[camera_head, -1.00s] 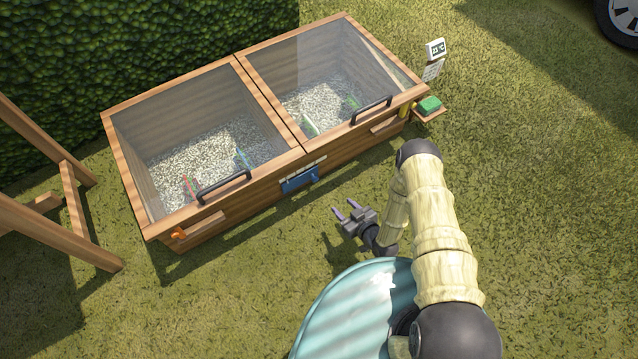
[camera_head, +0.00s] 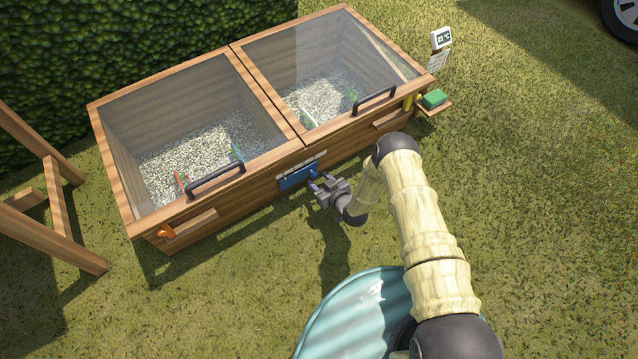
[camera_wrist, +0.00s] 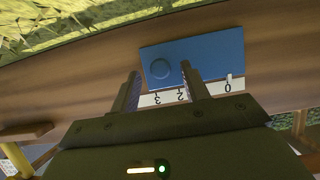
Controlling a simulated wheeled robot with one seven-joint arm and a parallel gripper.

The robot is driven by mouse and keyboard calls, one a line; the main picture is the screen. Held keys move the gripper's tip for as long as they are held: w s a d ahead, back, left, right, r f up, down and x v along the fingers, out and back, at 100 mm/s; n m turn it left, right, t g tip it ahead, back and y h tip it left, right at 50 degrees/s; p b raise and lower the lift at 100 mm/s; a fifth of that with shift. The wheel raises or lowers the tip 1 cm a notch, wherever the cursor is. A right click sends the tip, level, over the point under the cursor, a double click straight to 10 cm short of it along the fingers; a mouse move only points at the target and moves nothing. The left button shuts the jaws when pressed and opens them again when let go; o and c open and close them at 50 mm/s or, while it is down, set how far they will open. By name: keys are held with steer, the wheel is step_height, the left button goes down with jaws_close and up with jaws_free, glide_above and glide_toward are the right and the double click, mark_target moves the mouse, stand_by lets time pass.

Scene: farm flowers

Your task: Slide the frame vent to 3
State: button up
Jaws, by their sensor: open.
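The frame vent is a blue plate (camera_head: 291,182) on the front wall of the wooden cold frame, below a pale scale strip (camera_head: 302,164). In the wrist view the blue plate (camera_wrist: 212,55) has a round knob (camera_wrist: 160,69). A small white mark (camera_wrist: 230,78) on the plate's edge stands by the 0. My gripper (camera_head: 320,180) is open and empty in front of the plate. In the wrist view its fingertips (camera_wrist: 161,69) lie either side of the knob; contact cannot be told.
Two glazed lids with black handles (camera_head: 216,180) cover the wooden cold frame (camera_head: 190,218). An orange latch (camera_head: 165,231) is at its left, a green block (camera_head: 434,98) on a shelf at its right. A wooden stand (camera_head: 50,235) is at left.

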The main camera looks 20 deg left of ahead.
steer(key=shift+w+a+f, duration=0.2)
steer(key=shift+w+a, duration=0.2)
steer(key=shift+a, duration=0.15)
jaws_close()
steer(key=w+d+b, duration=0.1)
steer(key=w+d, duration=0.1)
steer(key=w, duration=0.1)
steer(key=w+d+b, duration=0.1)
steer(key=w+d, duration=0.2)
steer(key=w+d+b, duration=0.1)
steer(key=w+d, duration=0.2)
steer(key=shift+w, duration=0.1)
steer(key=shift+w+d, duration=0.15)
jaws_free()
steer(key=shift+w, duration=0.1)
